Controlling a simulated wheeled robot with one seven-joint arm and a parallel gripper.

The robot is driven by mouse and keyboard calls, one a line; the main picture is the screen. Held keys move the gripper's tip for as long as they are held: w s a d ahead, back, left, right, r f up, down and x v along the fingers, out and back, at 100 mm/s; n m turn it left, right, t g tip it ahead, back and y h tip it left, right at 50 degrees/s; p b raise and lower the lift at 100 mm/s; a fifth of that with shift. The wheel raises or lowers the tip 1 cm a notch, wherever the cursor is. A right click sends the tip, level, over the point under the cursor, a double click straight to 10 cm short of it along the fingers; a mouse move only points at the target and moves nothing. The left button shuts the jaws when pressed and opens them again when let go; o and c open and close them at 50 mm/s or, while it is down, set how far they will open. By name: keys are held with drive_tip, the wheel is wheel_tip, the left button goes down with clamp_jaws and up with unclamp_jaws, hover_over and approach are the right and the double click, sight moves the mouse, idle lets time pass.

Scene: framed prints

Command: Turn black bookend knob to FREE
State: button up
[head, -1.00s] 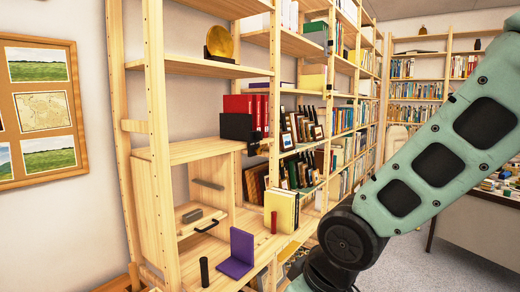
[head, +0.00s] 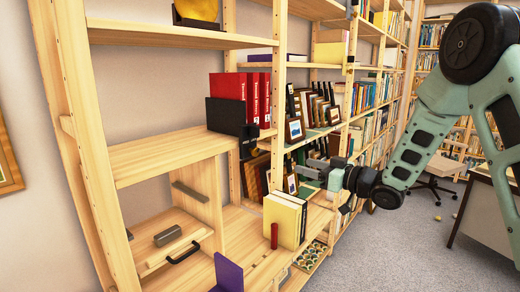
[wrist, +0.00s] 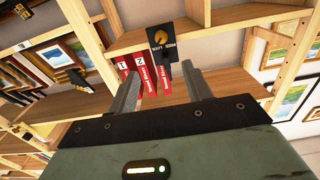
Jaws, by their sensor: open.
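The black bookend (head: 226,116) stands on the middle shelf at the left end of the red binders (head: 252,98). In the wrist view, the bookend (wrist: 180,28) appears upside down. It carries a round yellow dial (wrist: 161,40) with FREE and LOCK lettering. A dark bar sticks out just below the dial there; I cannot tell where the knob points. My gripper (head: 310,171) is at the shelf front, right of and lower than the bookend in the head view. In the wrist view, my gripper (wrist: 162,85) is open and empty, its fingers apart from the bookend.
Framed pictures (head: 294,130) stand right of the binders. Yellow books (head: 282,220), a red cylinder (head: 274,236) and a purple bookend (head: 229,274) sit on the lower shelf. A wooden upright (head: 279,90) rises at the shelf front. The shelf left of the bookend is clear.

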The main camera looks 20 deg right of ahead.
sight(257, 153)
drive_tip(key=p+x, duration=0.5)
drive_tip(key=x, duration=1.2)
drive_tip(key=shift+a+p, duration=0.15)
drive_tip(key=shift+p, duration=0.2)
drive_tip(key=c, duration=1)
